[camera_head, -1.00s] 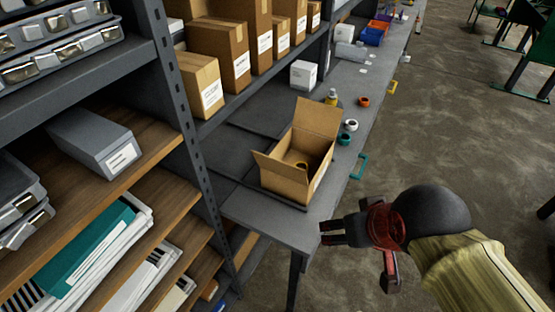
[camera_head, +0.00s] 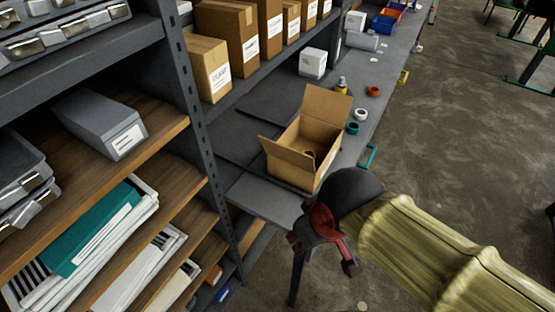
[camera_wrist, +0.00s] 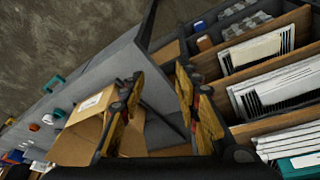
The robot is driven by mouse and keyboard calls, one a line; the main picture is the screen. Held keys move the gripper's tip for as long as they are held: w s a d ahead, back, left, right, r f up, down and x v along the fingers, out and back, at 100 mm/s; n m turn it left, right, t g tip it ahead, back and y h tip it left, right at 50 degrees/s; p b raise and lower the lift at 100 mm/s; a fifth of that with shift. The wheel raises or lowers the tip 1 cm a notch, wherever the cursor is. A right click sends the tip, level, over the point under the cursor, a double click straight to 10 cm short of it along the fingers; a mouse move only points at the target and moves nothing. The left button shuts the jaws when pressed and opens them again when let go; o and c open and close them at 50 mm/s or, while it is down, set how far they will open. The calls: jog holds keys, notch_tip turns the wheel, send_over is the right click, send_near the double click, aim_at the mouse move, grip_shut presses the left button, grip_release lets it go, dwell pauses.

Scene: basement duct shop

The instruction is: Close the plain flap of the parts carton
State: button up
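The open parts carton (camera_head: 311,166) stands on the grey bench near its front end. One flap (camera_head: 326,109) stands up at its far end, and another flap (camera_head: 286,155) leans outward at its near left end. I see no marking on either flap. A round brown thing lies inside, partly hidden. My gripper (camera_head: 300,243) is off the bench's near corner, below the carton in the picture and apart from it. In the wrist view its two fingers (camera_wrist: 160,82) are spread with nothing between them. The carton (camera_wrist: 88,127) shows there at the left, partly behind one finger.
Tape rolls (camera_head: 360,114) and a yellow bottle (camera_head: 341,86) stand beyond the carton. A teal handle-shaped thing (camera_head: 367,156) lies at the bench edge. Closed cartons (camera_head: 208,68) line the shelf above. A shelf rack with its post (camera_head: 190,105) stands at the left.

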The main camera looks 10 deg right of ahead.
jog(key=a+f+n+h, duration=0.1)
jog(key=a+f+n, duration=0.1)
jog(key=a+f+n+h, duration=0.1)
jog(key=f+n, duration=0.1)
jog(key=n, duration=0.1)
jog(key=w+a+f+n+h+b, duration=0.1)
jog(key=a+n, duration=0.1)
jog(key=n, duration=0.1)
jog(key=shift+w+a+f+g, duration=0.1)
jog(key=shift+a+f+g, duration=0.25)
jog(key=shift+f+g, duration=0.05)
jog(key=c, duration=0.5)
jog(key=w+a+n+h, duration=0.1)
jog(key=n, duration=0.1)
jog(key=w+a+n+t, duration=0.1)
jog(key=n, duration=0.1)
jog(key=w+a+f+n+t+h, duration=0.1)
jog(key=n, duration=0.1)
jog(key=shift+w+a+n+h+b, duration=0.1)
jog(key=shift+a+n+h+b, duration=0.15)
jog(key=shift+n+h+b, duration=0.05)
grip_shut()
jog(key=n+t+h, duration=0.3)
jog(key=n+t, duration=0.3)
jog(key=n, duration=0.3)
send_near(286, 154)
jog(key=shift+b+x, duration=1.95)
jog(key=shift+x, duration=0.25)
